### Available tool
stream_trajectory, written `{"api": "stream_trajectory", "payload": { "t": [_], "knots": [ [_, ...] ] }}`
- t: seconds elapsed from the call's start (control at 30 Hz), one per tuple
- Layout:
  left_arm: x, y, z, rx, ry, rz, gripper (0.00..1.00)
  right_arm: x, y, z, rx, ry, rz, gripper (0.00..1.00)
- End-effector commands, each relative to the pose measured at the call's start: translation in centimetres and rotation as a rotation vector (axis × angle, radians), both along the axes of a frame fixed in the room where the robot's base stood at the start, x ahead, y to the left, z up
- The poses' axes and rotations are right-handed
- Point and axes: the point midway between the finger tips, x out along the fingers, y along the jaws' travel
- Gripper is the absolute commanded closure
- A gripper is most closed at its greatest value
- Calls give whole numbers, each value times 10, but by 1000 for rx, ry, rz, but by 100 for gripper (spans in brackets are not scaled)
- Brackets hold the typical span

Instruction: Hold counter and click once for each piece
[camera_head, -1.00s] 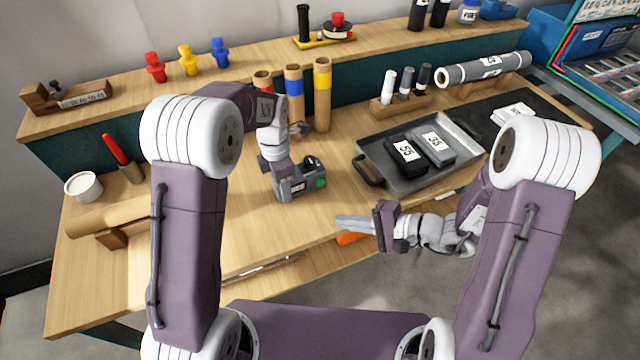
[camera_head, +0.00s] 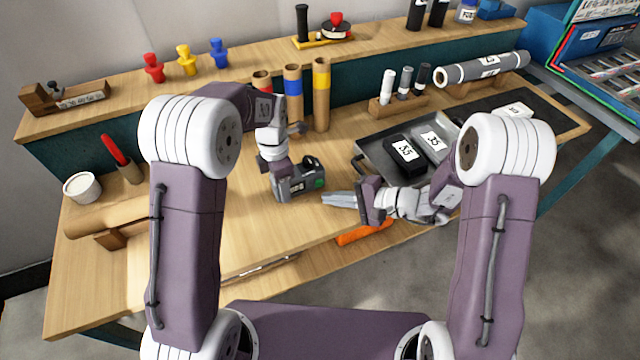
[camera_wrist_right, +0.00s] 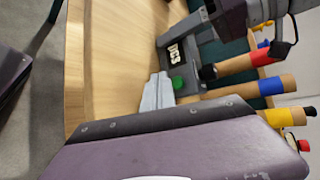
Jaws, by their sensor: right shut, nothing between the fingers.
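The counter (camera_head: 300,187) is a small grey device with a green button on its right end, standing on the bench. In the right wrist view its label and the green button (camera_wrist_right: 178,83) show close to my right fingertips (camera_wrist_right: 158,90). My right gripper (camera_head: 330,199) is shut and empty, pointing left, just in front of the button end; I see no clear contact. My left gripper (camera_head: 275,168) is down at the counter's left part. Its fingers are largely hidden, so I cannot tell whether they grip it.
A grey roll (camera_head: 485,68) lies at the back right. An orange-handled tool (camera_head: 362,233) lies at the front edge.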

Motion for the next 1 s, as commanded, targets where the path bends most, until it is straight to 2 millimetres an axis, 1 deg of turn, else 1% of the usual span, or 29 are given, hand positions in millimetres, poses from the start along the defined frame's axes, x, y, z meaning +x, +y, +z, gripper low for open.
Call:
{"api": "stream_trajectory", "payload": {
  "t": [0.1, 0.23, 1.0],
  "knots": [
    [0, 0, 0, 0, -1, 0, 100, 7, 4, 0, 1, -1, 0, 100],
    [0, 0, 0, 0, -1, 0, 100, 10, 6, 1, 1, 0, -1, 100],
    [0, 0, 0, 0, -1, 0, 100, 10, 6, 0, 1, 0, 0, 100]
  ]
}}
